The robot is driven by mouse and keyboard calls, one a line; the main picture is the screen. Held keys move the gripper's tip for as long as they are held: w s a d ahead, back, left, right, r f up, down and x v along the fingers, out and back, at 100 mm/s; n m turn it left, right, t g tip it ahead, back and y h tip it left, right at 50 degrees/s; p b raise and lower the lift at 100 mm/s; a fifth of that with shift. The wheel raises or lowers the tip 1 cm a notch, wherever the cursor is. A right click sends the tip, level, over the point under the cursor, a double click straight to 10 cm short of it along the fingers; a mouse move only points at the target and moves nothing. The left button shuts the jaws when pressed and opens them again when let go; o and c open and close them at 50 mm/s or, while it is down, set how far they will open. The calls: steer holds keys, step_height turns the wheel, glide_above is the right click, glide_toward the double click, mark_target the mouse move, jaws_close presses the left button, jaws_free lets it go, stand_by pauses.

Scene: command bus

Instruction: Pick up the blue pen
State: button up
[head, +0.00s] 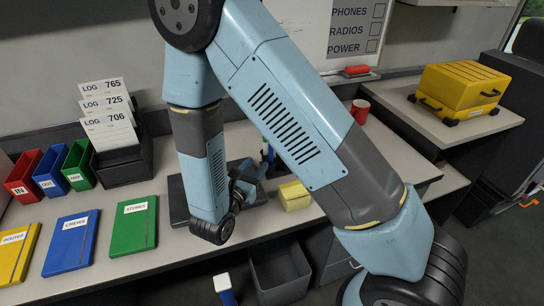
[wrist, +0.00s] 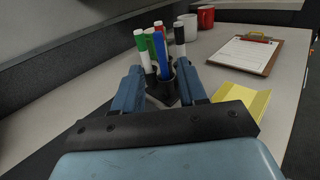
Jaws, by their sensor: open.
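The blue pen (wrist: 161,56) stands in a dark pen holder (wrist: 163,93) among several other pens and markers with green, red and black tops. In the wrist view my gripper (wrist: 159,70) is open, with one blue finger on each side of the pen cluster. The blue pen shows between the fingers, and nothing is clearly gripped. The pen's lower end is hidden in the holder. In the head view my arm hides most of the holder, and my gripper (head: 243,180) is low over the desk behind my forearm.
A yellow pad (wrist: 245,98) lies right of the holder. Beyond are a clipboard (wrist: 247,54), a white mug (wrist: 188,24) and a red mug (wrist: 206,17). In the head view, folders (head: 135,226) and small bins (head: 77,167) occupy the left. A grey bin (head: 279,272) stands below the desk edge.

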mark_target(270, 146)
steer(key=x, duration=1.1)
steer(key=shift+w+r, duration=0.1)
steer(key=shift+w, duration=0.25)
jaws_close()
